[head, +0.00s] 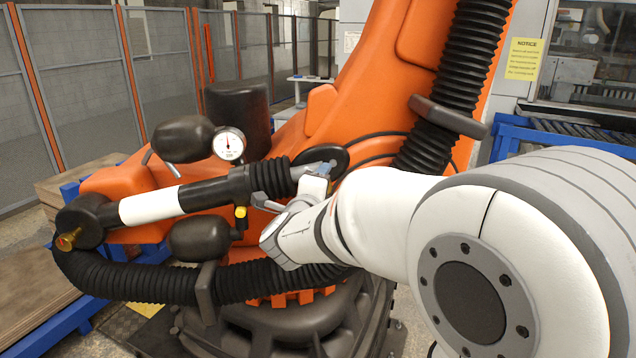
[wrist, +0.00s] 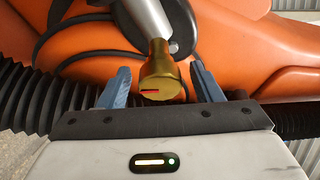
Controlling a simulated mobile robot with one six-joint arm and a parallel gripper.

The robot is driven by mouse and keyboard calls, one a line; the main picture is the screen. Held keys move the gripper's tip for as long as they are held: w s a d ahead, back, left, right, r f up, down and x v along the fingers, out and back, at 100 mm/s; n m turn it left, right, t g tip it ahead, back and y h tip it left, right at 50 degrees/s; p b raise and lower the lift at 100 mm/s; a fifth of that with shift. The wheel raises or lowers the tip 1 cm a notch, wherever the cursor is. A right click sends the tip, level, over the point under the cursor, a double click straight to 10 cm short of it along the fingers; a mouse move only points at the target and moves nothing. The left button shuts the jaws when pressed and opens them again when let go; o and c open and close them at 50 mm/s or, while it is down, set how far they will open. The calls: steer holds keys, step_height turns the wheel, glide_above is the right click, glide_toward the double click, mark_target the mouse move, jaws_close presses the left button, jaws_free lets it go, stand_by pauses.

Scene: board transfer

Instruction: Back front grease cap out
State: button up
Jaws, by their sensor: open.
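A brass grease cap (wrist: 161,80) with a red mark on its face sits at the end of a grey rod in the wrist view. My gripper (wrist: 160,73) is open, with one blue finger on each side of the cap and a gap visible on both sides. In the head view my gripper (head: 322,170) is at the right end of the dark cylinder (head: 225,189), and it hides the cap there. Another brass cap (head: 67,241) with a red mark shows at the cylinder's left end.
A pressure gauge (head: 229,143) and dark rounded canisters sit beside the cylinder. A thick black corrugated hose (head: 140,280) runs below it, and another (head: 465,75) runs up the large orange robot arm (head: 370,75). Thin black cables pass behind my gripper.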

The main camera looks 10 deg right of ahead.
steer(key=shift+w, duration=0.2)
steer(key=shift+c, duration=0.2)
steer(key=c, duration=0.9)
steer(key=shift+c, duration=0.2)
steer(key=shift+f+b, duration=0.15)
steer(key=shift+b, duration=0.25)
